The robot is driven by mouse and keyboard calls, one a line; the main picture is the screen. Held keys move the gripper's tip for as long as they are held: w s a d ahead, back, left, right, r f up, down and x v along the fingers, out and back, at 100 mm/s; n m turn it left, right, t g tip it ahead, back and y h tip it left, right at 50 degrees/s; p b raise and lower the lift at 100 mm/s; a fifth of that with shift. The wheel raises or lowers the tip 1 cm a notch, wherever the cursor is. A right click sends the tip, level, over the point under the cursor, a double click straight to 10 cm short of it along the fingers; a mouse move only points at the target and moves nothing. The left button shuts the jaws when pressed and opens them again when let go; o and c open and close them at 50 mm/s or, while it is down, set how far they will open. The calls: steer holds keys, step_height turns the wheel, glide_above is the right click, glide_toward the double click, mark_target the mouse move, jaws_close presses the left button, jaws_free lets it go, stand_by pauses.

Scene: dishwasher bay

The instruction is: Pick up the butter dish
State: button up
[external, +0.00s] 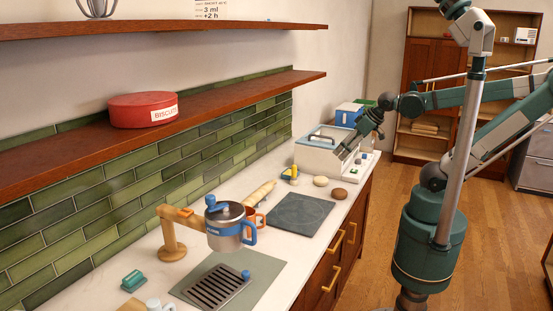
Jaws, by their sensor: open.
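No thing can be named as the butter dish with certainty. A white lidded box (316,158) with a handle on top stands at the far end of the counter. A small teal object (133,281) lies at the near left of the counter, too small to identify surely. My gripper (345,152) is open, pointing down and left, in front of the white box's right side in the picture. Whether it touches the box cannot be told. Nothing is seen between its fingers.
A red biscuit tin (143,110) sits on the lower shelf (240,96).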

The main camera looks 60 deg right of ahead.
steer(key=w, duration=0.1)
steer(key=m+g+h+p, duration=0.3)
steer(key=m+g+p, duration=0.35)
steer(key=m, duration=1.15)
glide_above(290, 173)
steer(key=a, duration=0.2)
steer(key=shift+g, duration=0.25)
steer(key=shift+a+f+b+x, duration=0.15)
steer(key=shift+a+x, duration=0.35)
steer(key=shift+x, duration=1.7)
steer(key=shift+a+f+b+x, duration=0.15)
steer(key=shift+a+x, duration=0.4)
steer(key=shift+x, duration=1.65)
steer(key=shift+a+f+b+x, duration=0.1)
steer(key=shift+a+x, duration=0.4)
steer(key=shift+x, duration=1.7)
steer(key=shift+w, duration=0.15)
steer(key=shift+x, duration=1.3)
steer(key=shift+f, duration=0.15)
steer(key=shift+x, duration=2.45)
